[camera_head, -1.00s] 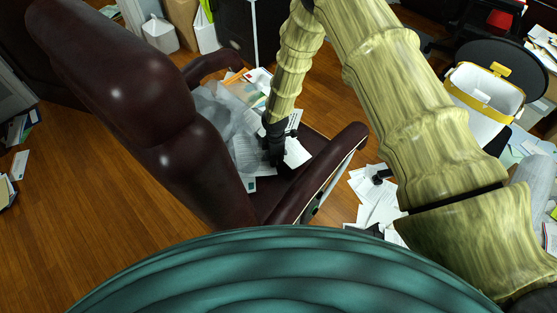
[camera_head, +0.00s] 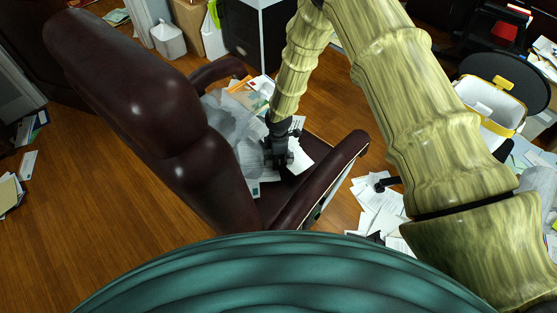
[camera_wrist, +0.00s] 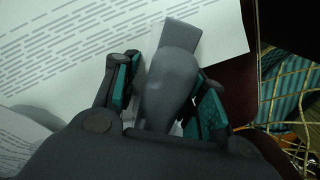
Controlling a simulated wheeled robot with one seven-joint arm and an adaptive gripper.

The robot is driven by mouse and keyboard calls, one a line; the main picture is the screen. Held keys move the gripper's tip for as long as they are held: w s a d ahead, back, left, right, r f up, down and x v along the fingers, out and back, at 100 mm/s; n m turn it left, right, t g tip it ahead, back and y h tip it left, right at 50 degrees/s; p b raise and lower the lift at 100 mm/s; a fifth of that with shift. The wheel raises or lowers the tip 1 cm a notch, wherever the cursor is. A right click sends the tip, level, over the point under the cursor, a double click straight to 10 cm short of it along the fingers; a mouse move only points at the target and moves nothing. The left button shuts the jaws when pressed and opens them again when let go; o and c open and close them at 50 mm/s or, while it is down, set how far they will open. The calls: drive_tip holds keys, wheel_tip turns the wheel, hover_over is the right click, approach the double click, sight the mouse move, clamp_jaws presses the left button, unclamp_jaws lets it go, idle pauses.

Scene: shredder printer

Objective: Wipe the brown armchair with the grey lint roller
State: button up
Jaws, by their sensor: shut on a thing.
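The dark brown leather armchair (camera_head: 180,140) stands left of centre in the head view, its back towards the left and its seat covered with papers and a crumpled translucent bag. My gripper (camera_head: 281,158) is low over the seat, between the chair back and the near armrest. In the wrist view my gripper (camera_wrist: 165,95) is shut on the grey lint roller (camera_wrist: 170,85), whose handle lies between the teal-lined fingers. Its wider flat end points away over a printed sheet. I cannot tell whether the roller touches the sheet or the seat.
A translucent bag (camera_head: 235,130) and printed papers (camera_head: 302,160) cover much of the seat. More papers (camera_head: 380,205) lie on the floor right of the chair. A white bin with a yellow rim (camera_head: 490,100) stands at the right. The wooden floor (camera_head: 95,215) at left is mostly clear.

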drive_tip(key=shift+w+a+r, duration=0.15)
drive_tip(key=shift+w+r, duration=0.1)
drive_tip(key=shift+r, duration=0.4)
drive_tip(key=shift+c, duration=0.8)
drive_tip(key=shift+r, duration=0.15)
drive_tip(key=shift+r+p, duration=0.15)
drive_tip(key=shift+p, duration=0.25)
drive_tip(key=shift+r, duration=0.25)
drive_tip(key=shift+c, duration=1)
drive_tip(key=shift+r+p, duration=0.8)
drive_tip(key=shift+r, duration=0.25)
